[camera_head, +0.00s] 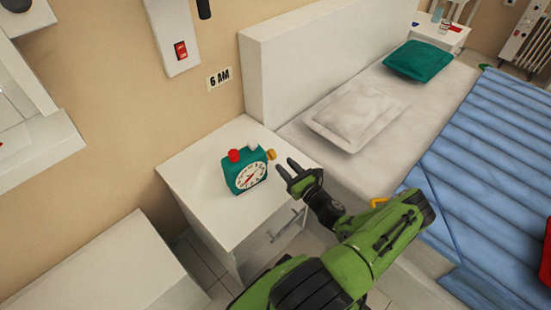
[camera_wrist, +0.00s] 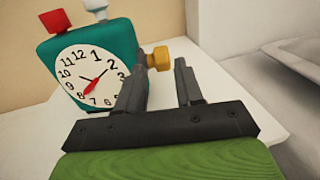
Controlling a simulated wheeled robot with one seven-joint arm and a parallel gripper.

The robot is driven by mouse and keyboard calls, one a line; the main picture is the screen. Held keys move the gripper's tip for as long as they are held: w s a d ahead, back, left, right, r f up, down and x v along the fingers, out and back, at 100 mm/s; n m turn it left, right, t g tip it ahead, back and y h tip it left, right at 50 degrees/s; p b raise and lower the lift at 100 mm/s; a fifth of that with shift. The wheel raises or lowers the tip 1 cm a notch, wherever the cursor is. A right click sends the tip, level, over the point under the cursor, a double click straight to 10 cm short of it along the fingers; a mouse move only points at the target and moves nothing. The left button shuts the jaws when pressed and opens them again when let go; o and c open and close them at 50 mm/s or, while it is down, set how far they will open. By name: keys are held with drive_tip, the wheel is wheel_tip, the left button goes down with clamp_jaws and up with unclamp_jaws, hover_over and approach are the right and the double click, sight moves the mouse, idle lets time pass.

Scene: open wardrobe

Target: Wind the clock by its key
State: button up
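The teal alarm clock (camera_head: 245,178) stands upright on the white nightstand, its white dial facing the front. It has a red button (camera_head: 234,155) and a white button (camera_head: 252,145) on top. The yellow key (camera_head: 271,154) sticks out from its right side. My gripper (camera_head: 285,166) is open just right of the clock, close to the key. In the wrist view, the key (camera_wrist: 161,57) shows between the tips of my open gripper (camera_wrist: 160,72), nearer the left finger, which overlaps the clock's edge (camera_wrist: 120,35). I cannot tell whether a finger touches it.
The nightstand (camera_head: 200,185) has free room around the clock. A bed with a white pillow (camera_head: 355,115) and a blue cover (camera_head: 480,160) is to the right. A wall panel with a red switch (camera_head: 181,50) and a "6 AM" sign (camera_head: 219,79) are behind.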

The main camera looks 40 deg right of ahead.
sight(271, 150)
drive_tip(key=w, duration=0.2)
drive_tip(key=w+b, duration=0.1)
drive_tip(key=w, duration=0.1)
drive_tip(key=w+d, duration=0.1)
drive_tip(key=w, duration=0.1)
drive_tip(key=shift+w, duration=0.35)
clamp_jaws()
drive_tip(key=shift+r+p, duration=0.15)
drive_tip(key=shift+p, duration=0.25)
